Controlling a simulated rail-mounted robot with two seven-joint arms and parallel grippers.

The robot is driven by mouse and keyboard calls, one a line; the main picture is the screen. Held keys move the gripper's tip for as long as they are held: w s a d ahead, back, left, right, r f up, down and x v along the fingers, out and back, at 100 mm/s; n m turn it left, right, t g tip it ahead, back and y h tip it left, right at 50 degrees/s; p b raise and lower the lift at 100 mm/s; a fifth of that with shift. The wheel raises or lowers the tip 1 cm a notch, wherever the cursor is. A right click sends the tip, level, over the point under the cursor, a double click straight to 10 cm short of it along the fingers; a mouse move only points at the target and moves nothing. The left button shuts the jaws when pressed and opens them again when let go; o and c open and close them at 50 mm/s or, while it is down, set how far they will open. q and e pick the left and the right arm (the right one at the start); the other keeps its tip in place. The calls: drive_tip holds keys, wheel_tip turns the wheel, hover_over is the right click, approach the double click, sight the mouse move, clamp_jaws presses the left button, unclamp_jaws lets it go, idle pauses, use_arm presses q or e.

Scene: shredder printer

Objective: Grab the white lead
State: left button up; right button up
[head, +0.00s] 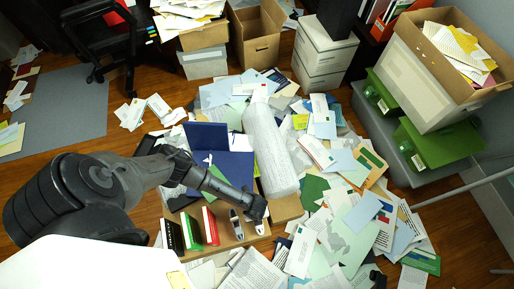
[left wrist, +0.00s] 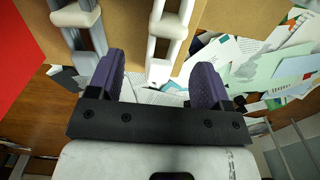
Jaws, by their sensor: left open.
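My left gripper (head: 257,212) reaches in from the left over a brown cardboard box. Its two purple-padded fingers (left wrist: 158,85) are apart in the left wrist view, with nothing held. A white chain-like lead (left wrist: 168,28) hangs against the box side, its lower end appearing between the fingertips in the picture. I cannot tell how far beyond them it is. A second, greyer chain-like strip (left wrist: 75,18) hangs to its left, beside the left finger. In the head view, small pale parts show at the box: one beside the gripper (head: 236,224), another just below it (head: 259,227). My right gripper is out of view.
Black, green and red binders (head: 210,226) stand left of the gripper. Loose papers cover the floor around. A box of papers (head: 437,75) stands on the right.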

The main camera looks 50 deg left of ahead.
use_arm(q)
drive_tip(key=shift+w+f, duration=0.1)
drive_tip(key=shift+f, duration=0.35)
wheel_tip(320, 180, down, 5)
drive_tip(key=b, duration=0.4)
drive_tip(key=shift+w+r+b, duration=0.15)
drive_tip(key=shift+b, duration=0.15)
drive_tip(key=shift+c, duration=0.3)
drive_tip(key=c, duration=1)
drive_tip(key=shift+r, duration=0.15)
